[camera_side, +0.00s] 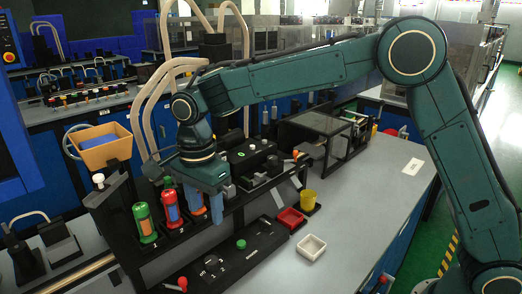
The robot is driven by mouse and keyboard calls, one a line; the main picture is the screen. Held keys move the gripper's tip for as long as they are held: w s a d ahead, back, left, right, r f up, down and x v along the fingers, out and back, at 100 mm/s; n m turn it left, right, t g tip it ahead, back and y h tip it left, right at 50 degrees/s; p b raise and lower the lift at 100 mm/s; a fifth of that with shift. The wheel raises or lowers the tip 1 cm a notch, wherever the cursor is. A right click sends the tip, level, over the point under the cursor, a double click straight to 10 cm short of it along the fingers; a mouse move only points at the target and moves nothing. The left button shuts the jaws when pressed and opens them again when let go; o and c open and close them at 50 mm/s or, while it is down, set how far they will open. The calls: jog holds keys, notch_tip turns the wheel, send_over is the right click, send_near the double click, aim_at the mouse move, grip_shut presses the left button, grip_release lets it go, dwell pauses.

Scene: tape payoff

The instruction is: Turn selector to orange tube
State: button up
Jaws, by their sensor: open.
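My gripper (212,208) points down at the black tube rack, with its bluish fingers in front of the rack's right part. It is open, and nothing shows between its fingers. A green tube (144,224) and a red tube (170,206) stand upright in the rack, left of my gripper. The orange tube (197,203) is to their right, partly hidden by my gripper. The selector looks to be the dark round knob (211,263) on the low black panel in front of the rack, below my gripper and apart from it. Its pointing direction is too small to tell.
The black panel also has a green button (241,244) and a red knob (183,283). A red tray (291,218), a white tray (312,246) and a yellow cup (308,198) stand to the right. The grey tabletop (365,215) further right is clear.

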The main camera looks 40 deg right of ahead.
aim_at(211, 260)
jog(key=shift+w+a+f, duration=0.1)
jog(key=shift+a+f, duration=0.1)
jog(key=shift+f, duration=0.1)
jog(key=shift+f, duration=6.8)
jog(key=shift+c, duration=0.2)
jog(key=c, duration=0.9)
